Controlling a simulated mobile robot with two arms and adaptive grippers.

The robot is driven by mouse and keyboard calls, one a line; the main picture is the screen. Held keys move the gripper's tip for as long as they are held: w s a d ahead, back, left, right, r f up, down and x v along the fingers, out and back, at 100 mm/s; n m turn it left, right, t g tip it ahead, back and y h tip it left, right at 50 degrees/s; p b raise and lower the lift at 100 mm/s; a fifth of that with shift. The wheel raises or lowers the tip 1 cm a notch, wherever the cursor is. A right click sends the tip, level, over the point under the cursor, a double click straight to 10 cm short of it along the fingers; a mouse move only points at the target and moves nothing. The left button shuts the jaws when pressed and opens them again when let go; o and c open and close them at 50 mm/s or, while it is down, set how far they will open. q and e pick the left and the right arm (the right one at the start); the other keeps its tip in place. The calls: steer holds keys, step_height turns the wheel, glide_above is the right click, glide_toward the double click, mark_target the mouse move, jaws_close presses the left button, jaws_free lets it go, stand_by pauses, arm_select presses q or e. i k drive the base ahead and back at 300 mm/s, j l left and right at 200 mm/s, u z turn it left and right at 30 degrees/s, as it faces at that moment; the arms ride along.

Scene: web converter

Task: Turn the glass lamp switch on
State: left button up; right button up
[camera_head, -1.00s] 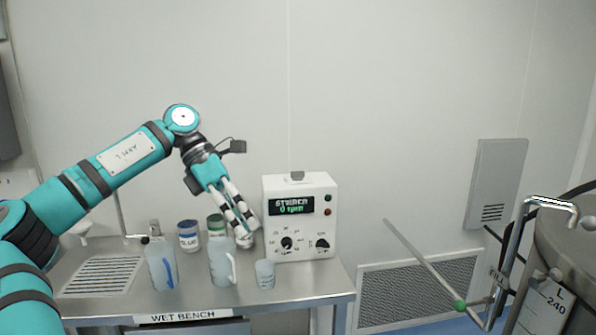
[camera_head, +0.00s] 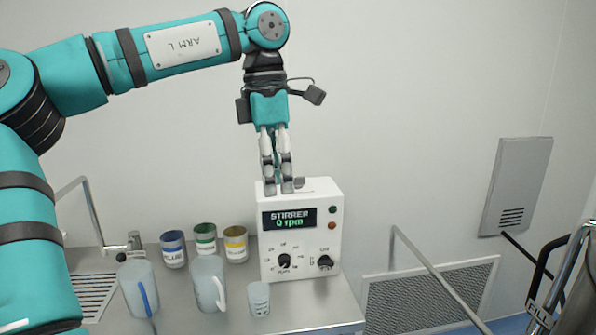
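My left gripper (camera_head: 279,188) points straight down at the top of a white box (camera_head: 330,223) marked STIRRER, its two fingers side by side and close together. I cannot tell whether they are shut or touch the box. A small grey part (camera_head: 298,183) on the box top shows just right of the fingertips; I cannot tell if it is the lamp switch. The box's display (camera_head: 289,218) reads 0 rpm. Its front has a black selector knob (camera_head: 284,261), a second black knob (camera_head: 325,263), a green light (camera_head: 332,210) and a red light (camera_head: 332,226). My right gripper is out of view.
The steel bench (camera_head: 315,312) also holds blue, green and yellow labelled jars (camera_head: 205,239), two jugs (camera_head: 208,284), and a small beaker (camera_head: 259,299). A metal rod (camera_head: 436,275) and pipes are at right. The wall above the box is clear.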

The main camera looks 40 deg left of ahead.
mark_target(299, 181)
steer(key=i+j, duration=0.55)
steer(key=j, duration=0.15)
steer(key=i+j, duration=0.55)
steer(key=j, duration=0.15)
